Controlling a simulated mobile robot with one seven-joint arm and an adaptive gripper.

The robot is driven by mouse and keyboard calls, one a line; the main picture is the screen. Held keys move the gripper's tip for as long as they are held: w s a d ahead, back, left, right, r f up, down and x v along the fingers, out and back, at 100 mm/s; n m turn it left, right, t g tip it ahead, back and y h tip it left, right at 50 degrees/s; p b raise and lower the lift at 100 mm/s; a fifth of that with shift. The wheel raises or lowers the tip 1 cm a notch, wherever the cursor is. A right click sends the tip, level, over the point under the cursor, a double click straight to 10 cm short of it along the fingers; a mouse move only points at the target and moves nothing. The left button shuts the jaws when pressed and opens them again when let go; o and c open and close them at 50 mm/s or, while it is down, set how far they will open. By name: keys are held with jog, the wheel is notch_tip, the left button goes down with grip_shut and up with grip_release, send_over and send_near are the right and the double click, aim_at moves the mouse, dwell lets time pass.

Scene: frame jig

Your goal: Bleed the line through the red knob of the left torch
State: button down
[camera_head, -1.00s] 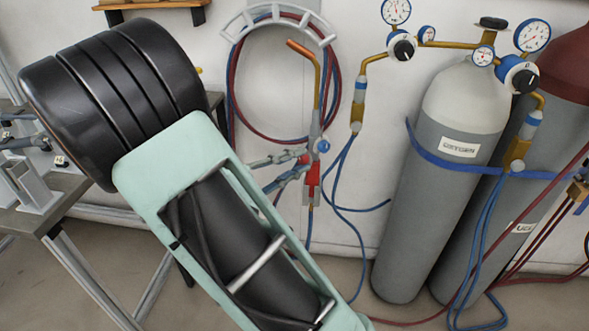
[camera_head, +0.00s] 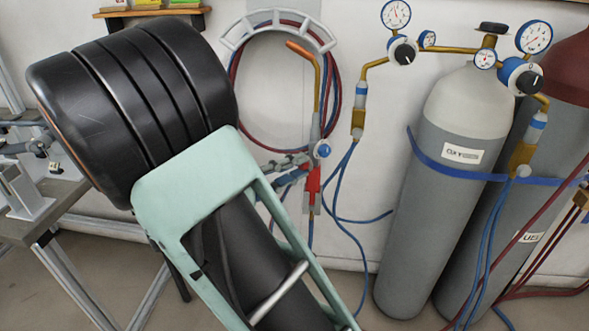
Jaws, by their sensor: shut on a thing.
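The left torch (camera_head: 317,95) hangs upright on the wall, with a copper tip and a brass neck. Its blue knob (camera_head: 322,149) shows on the right side of its body. A red part (camera_head: 313,184) shows lower on the body. My gripper (camera_head: 303,166) reaches in from the left, with its grey fingers at the torch's left side. My arm covers the rest of the gripper.
Coiled red and blue hoses hang on a wall hanger (camera_head: 232,40) behind the torch. Gauges and a grey oxygen cylinder (camera_head: 415,230) stand to the right, with another cylinder beside it. A metal bench (camera_head: 75,190) is at the left. Blue hoses hang below the torch.

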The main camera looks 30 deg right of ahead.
jog(key=c, duration=1.8)
grip_release()
jog(key=shift+o, duration=0.2)
jog(key=shift+a, duration=0.15)
jog(key=v, duration=1.2)
